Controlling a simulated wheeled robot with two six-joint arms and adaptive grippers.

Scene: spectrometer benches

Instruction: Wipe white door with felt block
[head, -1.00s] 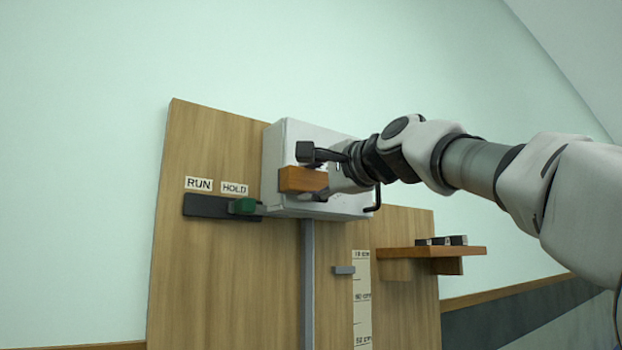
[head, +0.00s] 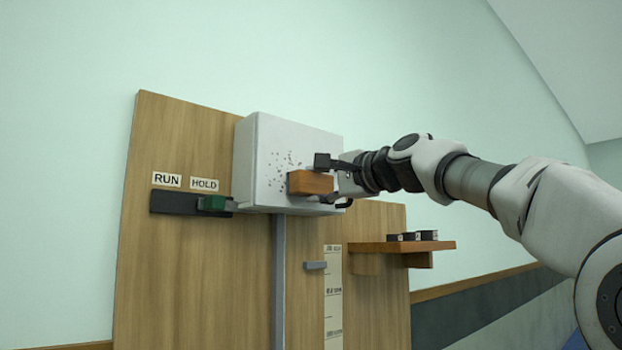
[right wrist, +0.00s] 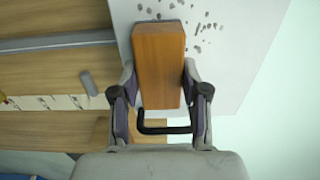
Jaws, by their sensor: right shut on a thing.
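The white door (head: 270,150) is the front of a white box mounted on a wooden panel. Dark specks cluster on its middle, left of and above the block; they also show on the white door in the right wrist view (right wrist: 235,50). My right gripper (head: 324,180) is shut on the brown felt block (head: 308,183), in front of the door's lower right part. In the right wrist view the block (right wrist: 158,55) sits between both fingers. I cannot tell whether its far face touches the door. My left gripper is not in view.
A black handle (right wrist: 165,128) lies close below the block in the wrist view. A wooden shelf (head: 440,245) with small dark items stands out at lower right.

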